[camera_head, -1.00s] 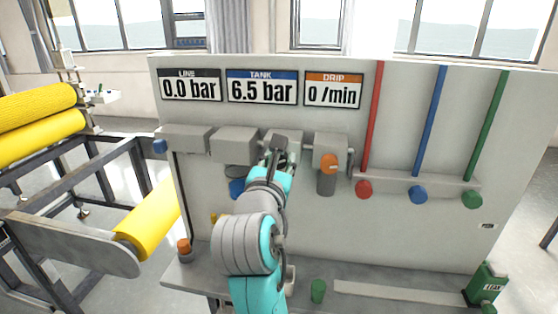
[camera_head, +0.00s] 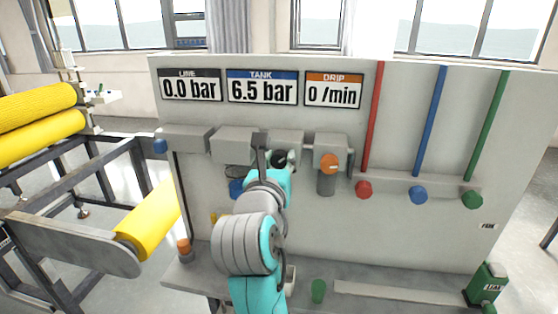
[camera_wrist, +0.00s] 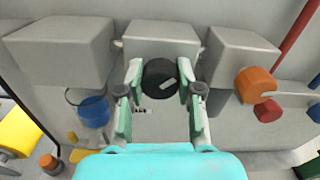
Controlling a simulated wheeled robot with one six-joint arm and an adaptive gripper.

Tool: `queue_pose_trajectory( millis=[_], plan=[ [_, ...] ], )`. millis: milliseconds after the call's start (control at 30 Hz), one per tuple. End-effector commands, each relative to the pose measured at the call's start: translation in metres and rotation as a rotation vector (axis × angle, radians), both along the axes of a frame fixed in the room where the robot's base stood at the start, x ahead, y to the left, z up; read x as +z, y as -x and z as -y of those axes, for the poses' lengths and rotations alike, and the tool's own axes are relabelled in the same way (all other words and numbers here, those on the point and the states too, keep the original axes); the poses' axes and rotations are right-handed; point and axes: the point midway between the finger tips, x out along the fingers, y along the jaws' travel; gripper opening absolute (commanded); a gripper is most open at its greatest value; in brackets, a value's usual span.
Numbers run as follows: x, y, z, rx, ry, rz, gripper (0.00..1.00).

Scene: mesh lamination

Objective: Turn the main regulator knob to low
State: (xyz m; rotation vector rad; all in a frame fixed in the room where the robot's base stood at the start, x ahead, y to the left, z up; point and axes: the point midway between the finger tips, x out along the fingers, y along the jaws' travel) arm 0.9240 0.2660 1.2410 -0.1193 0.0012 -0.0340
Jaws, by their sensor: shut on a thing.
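The main regulator knob is a black round knob (camera_wrist: 158,72) on the front of a grey block (camera_wrist: 160,40) in the wrist view. A short light mark on its face slants up to the right. My gripper (camera_wrist: 161,78) is shut on the knob, one finger on each side. In the head view, the black knob (camera_head: 280,158) shows just past my gripper (camera_head: 275,162), below its grey block. My wrist partly hides it there. The panel displays read LINE 0.0 bar (camera_head: 190,87), TANK 6.5 bar (camera_head: 262,88) and DRIP 0 /min (camera_head: 333,92).
An orange knob (camera_head: 329,163) sits close right of my gripper. Red (camera_head: 364,189), blue (camera_head: 418,195) and green (camera_head: 472,199) knobs lie farther right. A blue-filled bowl (camera_wrist: 92,108) hangs left. Yellow rollers (camera_head: 148,219) stand at the left. A shelf (camera_head: 400,293) runs below.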

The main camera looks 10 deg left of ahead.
Motion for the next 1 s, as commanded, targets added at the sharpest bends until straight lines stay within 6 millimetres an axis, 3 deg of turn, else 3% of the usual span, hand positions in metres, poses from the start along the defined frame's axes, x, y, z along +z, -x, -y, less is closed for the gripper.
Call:
queue_pose_trajectory(
  millis=[67,100,200,567,1000],
  plan=[
    [-0.003,0.000,0.000,0.000,0.002,-0.007,0.00],
    [-0.003,0.000,0.000,0.000,0.002,-0.007,0.42],
    [-0.003,0.000,0.000,0.000,0.001,-0.006,0.61],
    [-0.001,0.005,-0.001,0.001,0.000,-0.001,0.61],
    [-0.001,0.066,-0.003,0.002,0.000,-0.002,0.61]
  ],
)
